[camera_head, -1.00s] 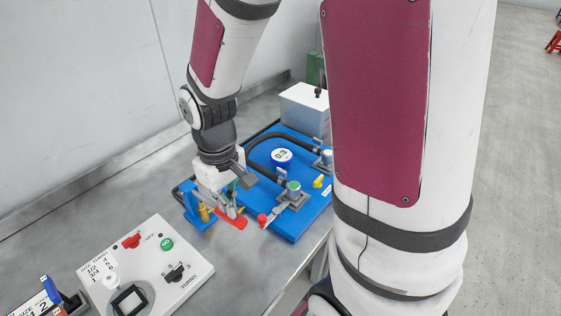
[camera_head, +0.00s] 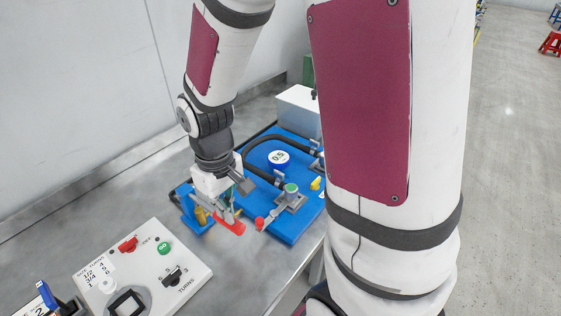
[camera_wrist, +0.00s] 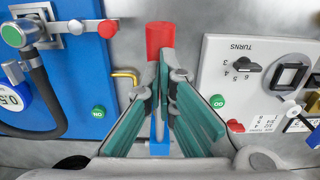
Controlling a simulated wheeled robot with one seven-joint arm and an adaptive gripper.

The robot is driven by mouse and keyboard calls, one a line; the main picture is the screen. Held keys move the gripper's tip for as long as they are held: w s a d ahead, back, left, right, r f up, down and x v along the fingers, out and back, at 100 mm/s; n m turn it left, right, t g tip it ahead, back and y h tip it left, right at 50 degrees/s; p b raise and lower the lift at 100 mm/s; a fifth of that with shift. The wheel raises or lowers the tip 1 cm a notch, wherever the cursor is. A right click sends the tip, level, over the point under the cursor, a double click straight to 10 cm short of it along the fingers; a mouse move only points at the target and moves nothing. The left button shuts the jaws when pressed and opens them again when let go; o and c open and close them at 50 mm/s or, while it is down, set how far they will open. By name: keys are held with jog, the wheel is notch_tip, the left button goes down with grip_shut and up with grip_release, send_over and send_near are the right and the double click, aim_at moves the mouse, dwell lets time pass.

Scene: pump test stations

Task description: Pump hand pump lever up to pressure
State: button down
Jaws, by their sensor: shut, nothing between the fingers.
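The hand pump (camera_head: 192,226) is a blue bracket with a brass part at the near left corner of the blue board. Its lever has a red grip (camera_head: 231,227), which also shows at the top centre of the wrist view (camera_wrist: 160,40). My gripper (camera_head: 226,212) points down over the lever. In the wrist view my gripper (camera_wrist: 160,66) has its green-padded fingers converged at the near end of the red grip, with nothing visible held between the tips. I cannot tell whether they touch the lever. The round gauge (camera_head: 279,158) reads 0.5; it is partly visible in the wrist view (camera_wrist: 14,98).
The blue board (camera_head: 290,230) carries a black hose, a green-topped valve (camera_head: 291,189) with a red-knobbed handle, and a yellow part. A white tank (camera_head: 298,112) stands behind. A white control panel (camera_head: 142,272) with a green GO button lies front left. Bare metal bench separates them.

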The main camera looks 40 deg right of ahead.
notch_tip(320, 180, up, 7)
jog(key=p, duration=0.4)
jog(key=shift+r+p, duration=0.15)
jog(key=shift+p, duration=0.15)
dwell(0.4)
jog(key=shift+f+b, duration=2.1)
jog(key=shift+f, duration=2.55)
jog(key=shift+s+r+p, duration=0.15)
jog(key=shift+r+p, duration=2.45)
jog(key=shift+r, duration=1.35)
jog(key=shift+r+p, duration=0.4)
jog(key=shift+r, duration=0.35)
jog(key=shift+r+p, duration=1.15)
jog(key=shift+r, duration=1.4)
